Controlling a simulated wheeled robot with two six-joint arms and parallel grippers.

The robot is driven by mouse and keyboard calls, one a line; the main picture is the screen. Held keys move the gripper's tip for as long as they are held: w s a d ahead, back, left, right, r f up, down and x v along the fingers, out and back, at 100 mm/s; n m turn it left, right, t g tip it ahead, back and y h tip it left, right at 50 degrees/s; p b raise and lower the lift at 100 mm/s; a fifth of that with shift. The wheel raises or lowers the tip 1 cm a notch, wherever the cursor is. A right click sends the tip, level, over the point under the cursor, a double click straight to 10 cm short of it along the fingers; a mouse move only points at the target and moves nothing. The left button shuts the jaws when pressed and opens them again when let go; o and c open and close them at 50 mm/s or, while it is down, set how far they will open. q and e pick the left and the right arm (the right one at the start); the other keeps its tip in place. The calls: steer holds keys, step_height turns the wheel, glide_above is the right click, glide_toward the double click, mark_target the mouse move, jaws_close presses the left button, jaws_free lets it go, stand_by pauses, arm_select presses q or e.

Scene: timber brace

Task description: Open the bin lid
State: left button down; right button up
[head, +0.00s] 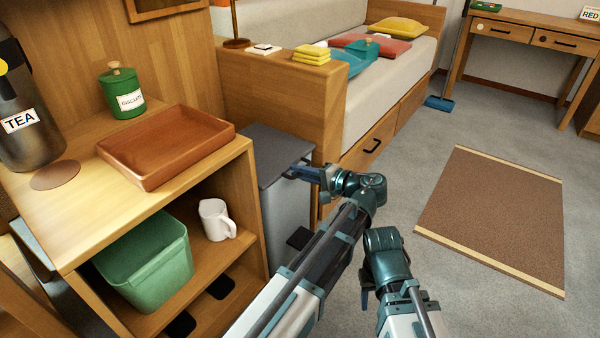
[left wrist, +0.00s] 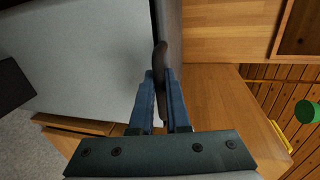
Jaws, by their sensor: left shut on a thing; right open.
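The grey bin (head: 285,215) stands between the wooden shelf unit and the bed end. Its dark grey lid (head: 272,148) lies flat and looks closed. My left gripper (head: 303,172) is at the lid's front edge. In the left wrist view, its blue fingers (left wrist: 164,95) are shut on a dark lid handle (left wrist: 160,62), beside the pale bin front (left wrist: 85,60) and the narrow dark lid strip (left wrist: 171,35). My right gripper (head: 366,288) is low beside my left arm, small and partly hidden; it appears empty.
The shelf unit (head: 195,180) borders the bin on the left, with a brown tray (head: 168,148) on top and a green tub (head: 150,262) below. The bed end (head: 280,98) stands behind. Open carpet and a brown mat (head: 495,215) lie to the right.

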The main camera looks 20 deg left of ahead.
stand_by(0.8)
arm_select(q)
steer(key=w+a+r+g+h+p, duration=0.15)
steer(key=a+r+h+p, duration=0.25)
steer(key=r+p, duration=0.9)
steer(key=w+a+r+g+h+p, duration=0.2)
steer(key=r+p, duration=0.5)
steer(key=p, duration=1.3)
steer(key=w+a+r+h+p, duration=0.2)
steer(key=a+h+p, duration=0.1)
steer(key=a, duration=0.3)
steer(key=w+a+r+g+h+p, duration=0.1)
steer(key=w+a+r+h+p, duration=0.1)
steer(key=a+p, duration=0.3)
steer(key=w+a+r+g+h+p, duration=0.1)
steer(key=a+r+h+p, duration=0.2)
steer(key=a, duration=0.6)
steer(key=shift+w+r+h+p, duration=0.35)
steer(key=shift+r+p, duration=0.35)
steer(key=shift+p, duration=0.25)
steer(key=c, duration=0.9)
jaws_free()
